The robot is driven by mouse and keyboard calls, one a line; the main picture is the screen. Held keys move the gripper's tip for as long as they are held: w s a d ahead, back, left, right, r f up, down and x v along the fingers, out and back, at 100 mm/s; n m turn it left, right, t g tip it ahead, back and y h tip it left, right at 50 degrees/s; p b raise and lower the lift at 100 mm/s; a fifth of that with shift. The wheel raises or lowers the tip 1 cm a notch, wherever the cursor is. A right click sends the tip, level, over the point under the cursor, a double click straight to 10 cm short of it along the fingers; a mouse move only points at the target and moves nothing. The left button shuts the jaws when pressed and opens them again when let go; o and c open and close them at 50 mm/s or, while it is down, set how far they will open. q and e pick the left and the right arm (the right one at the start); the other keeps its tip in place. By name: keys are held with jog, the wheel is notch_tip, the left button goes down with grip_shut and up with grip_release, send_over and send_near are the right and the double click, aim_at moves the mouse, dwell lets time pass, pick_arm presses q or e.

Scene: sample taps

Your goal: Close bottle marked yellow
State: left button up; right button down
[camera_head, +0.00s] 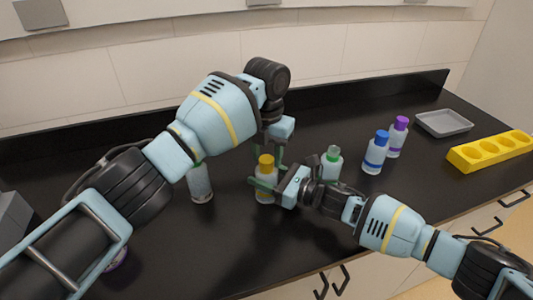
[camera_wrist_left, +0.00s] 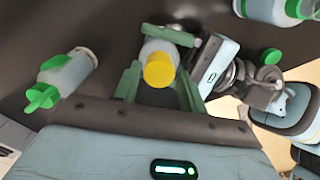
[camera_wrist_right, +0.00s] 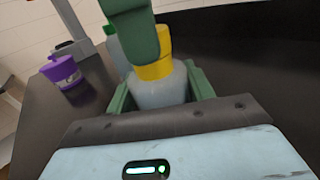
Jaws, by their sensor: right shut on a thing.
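The bottle with the yellow cap (camera_head: 265,186) stands upright on the black bench. My right gripper (camera_wrist_right: 160,95) is shut on its body from the side. The yellow cap (camera_head: 266,163) sits on top of the bottle; it also shows in the left wrist view (camera_wrist_left: 159,70). My left gripper (camera_wrist_left: 159,90) is above, pointing down, with its fingers apart on either side of the cap. One left finger crosses in front of the cap in the right wrist view. I cannot tell whether the fingers touch the cap or how tightly it is seated.
A clear bottle (camera_head: 201,184) stands left, partly behind my left arm. Green-capped (camera_head: 332,168), blue-capped (camera_head: 375,155) and purple-capped (camera_head: 397,138) bottles stand right. A grey tray (camera_head: 443,124) and yellow rack (camera_head: 489,153) lie farther right. A purple item (camera_wrist_right: 62,72) is near the left end.

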pick_arm(q)
jog(key=shift+o, duration=1.1)
jog(key=shift+r, duration=2.2)
